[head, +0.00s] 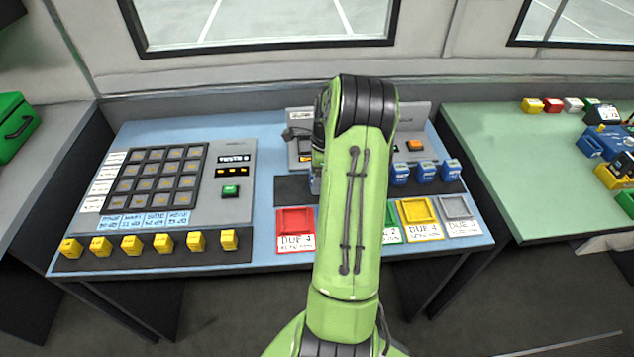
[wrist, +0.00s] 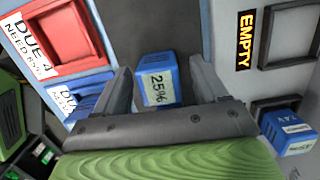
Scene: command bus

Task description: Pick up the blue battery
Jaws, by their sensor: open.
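A blue battery (wrist: 155,92) with a "25%" label shows in the wrist view between the two fingers of my gripper (wrist: 160,70). My gripper is open, with a finger on each side of it; gaps show beside it, and contact is not visible. Another blue battery (wrist: 288,131) is at the lower right of the wrist view, by a grey panel. In the head view, three blue batteries (head: 400,174) (head: 427,171) (head: 452,170) sit in a row right of my arm. My green arm hides my gripper in the head view.
A red tray (head: 295,220), a yellow tray (head: 419,211) and a grey tray (head: 457,207) line the blue table's front. A blue tray (wrist: 88,101) shows in the wrist view. A keypad console (head: 155,180) and several yellow blocks (head: 132,243) are at left.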

